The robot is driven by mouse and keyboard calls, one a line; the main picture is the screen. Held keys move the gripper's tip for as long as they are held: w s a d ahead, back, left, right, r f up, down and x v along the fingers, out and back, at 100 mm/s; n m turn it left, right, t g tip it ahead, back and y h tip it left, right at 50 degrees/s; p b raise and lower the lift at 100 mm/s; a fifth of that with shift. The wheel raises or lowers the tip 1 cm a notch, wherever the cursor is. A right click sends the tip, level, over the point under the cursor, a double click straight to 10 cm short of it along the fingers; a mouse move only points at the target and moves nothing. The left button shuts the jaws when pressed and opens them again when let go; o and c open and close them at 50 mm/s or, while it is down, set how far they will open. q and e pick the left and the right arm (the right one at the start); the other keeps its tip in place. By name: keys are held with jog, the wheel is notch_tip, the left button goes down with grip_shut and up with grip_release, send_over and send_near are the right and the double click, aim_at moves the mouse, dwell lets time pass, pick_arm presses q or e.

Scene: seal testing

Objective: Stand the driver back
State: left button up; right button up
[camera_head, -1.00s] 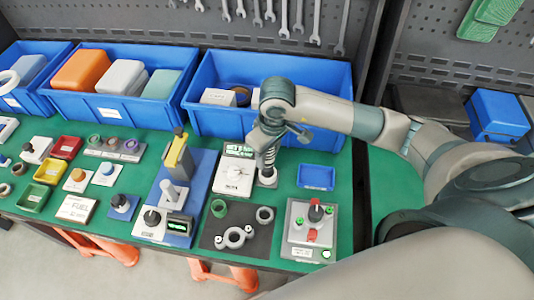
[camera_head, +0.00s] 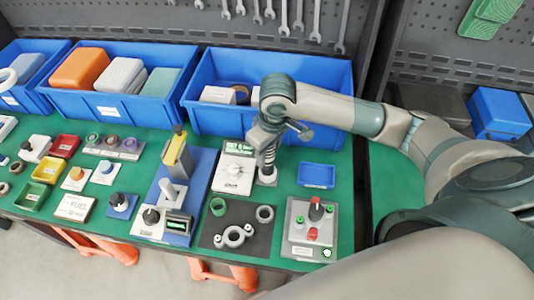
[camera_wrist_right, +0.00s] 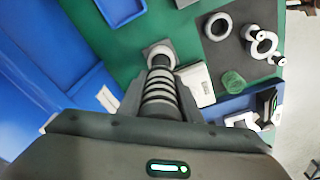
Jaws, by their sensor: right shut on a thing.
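The driver (camera_head: 268,157) has a ribbed dark and light handle and stands roughly upright in the head view. My right gripper (camera_head: 266,136) is shut on its upper part. In the right wrist view the driver (camera_wrist_right: 160,96) runs from between the fingers down to a small pale square holder (camera_wrist_right: 160,54). This holder also shows in the head view (camera_head: 267,181) on the green bench. The driver's lower end is at the holder; how deep it sits cannot be told. My left gripper is not in view.
A white torque-like unit (camera_head: 234,172) stands close left of the driver. A small blue tray (camera_head: 317,176) is to its right. A large blue bin (camera_head: 210,118) is behind. A dark mat (camera_head: 212,240) with rings and a grey switch box (camera_head: 291,246) lie in front.

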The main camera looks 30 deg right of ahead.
jog(key=shift+f+b, duration=1.2)
jog(key=shift+b, duration=1)
dwell(1.5)
dwell(0.5)
jog(key=shift+f+b, duration=0.1)
jog(key=shift+b, duration=0.4)
dwell(0.7)
